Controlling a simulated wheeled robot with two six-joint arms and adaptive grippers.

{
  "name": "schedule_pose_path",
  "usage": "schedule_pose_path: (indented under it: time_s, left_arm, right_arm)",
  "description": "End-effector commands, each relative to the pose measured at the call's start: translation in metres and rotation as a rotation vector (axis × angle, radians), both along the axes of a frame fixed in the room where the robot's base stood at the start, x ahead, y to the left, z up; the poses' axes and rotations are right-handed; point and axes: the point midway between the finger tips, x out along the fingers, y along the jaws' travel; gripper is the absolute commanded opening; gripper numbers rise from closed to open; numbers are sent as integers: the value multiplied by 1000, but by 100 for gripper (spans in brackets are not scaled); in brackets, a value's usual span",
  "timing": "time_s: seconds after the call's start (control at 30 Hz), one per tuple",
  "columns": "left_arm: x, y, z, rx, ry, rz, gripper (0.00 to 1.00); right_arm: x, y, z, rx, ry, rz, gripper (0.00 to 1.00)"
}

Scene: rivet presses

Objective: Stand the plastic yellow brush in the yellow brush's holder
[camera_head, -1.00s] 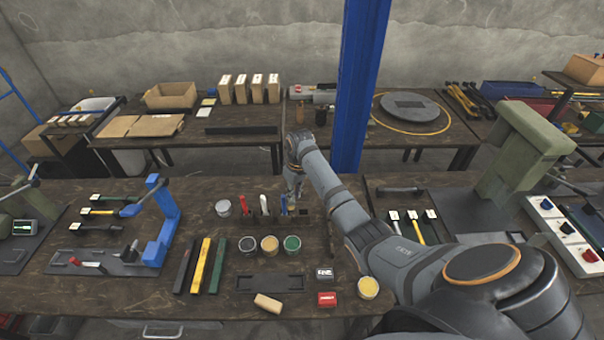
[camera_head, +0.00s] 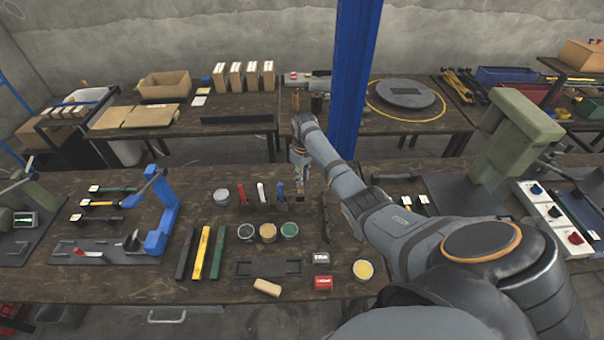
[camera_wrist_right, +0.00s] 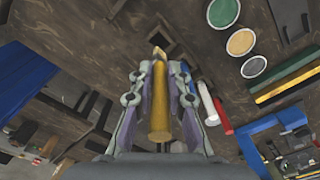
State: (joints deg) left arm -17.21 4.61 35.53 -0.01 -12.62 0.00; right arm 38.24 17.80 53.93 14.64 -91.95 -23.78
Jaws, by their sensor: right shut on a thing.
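My right gripper (camera_head: 301,180) is low over the bench, at the right end of the row of upright brushes. In the right wrist view its fingers (camera_wrist_right: 159,85) are shut on the yellow brush (camera_wrist_right: 160,105). The brush points away from the wrist camera, its far tip near a dark square holder (camera_wrist_right: 181,50). I cannot tell whether the tip is inside that holder. In the head view the gripper largely hides the brush and holder. My left gripper is not in view.
Red (camera_head: 241,194), white (camera_head: 261,192) and blue (camera_head: 281,190) brushes stand left of my gripper. Open paint tins, including a green one (camera_head: 289,230), are in front. A blue press (camera_head: 161,220) is left, a green press (camera_head: 515,135) right. A blue post (camera_head: 352,80) rises behind.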

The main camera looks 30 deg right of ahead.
Motion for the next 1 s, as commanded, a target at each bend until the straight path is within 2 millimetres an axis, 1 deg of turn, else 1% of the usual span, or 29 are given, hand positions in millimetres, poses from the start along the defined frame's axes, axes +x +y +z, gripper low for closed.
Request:
schedule_pose_path:
  time_s: [0.03, 0.2, 0.6, 0.8, 1.0]
  left_arm:
    - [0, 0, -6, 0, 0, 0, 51]
    - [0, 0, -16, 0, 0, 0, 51]
    - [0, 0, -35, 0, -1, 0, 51]
    - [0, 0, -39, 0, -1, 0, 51]
    - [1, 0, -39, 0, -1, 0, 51]
  right_arm:
    - [0, 0, -8, 0, -1, 0, 0]
    - [0, 0, -24, 0, 0, 0, 0]
    - [1, 0, -57, 0, -1, 0, 0]
    - [0, 0, -64, 0, -1, 0, 0]
    - [0, 0, -65, 0, -1, 0, 0]
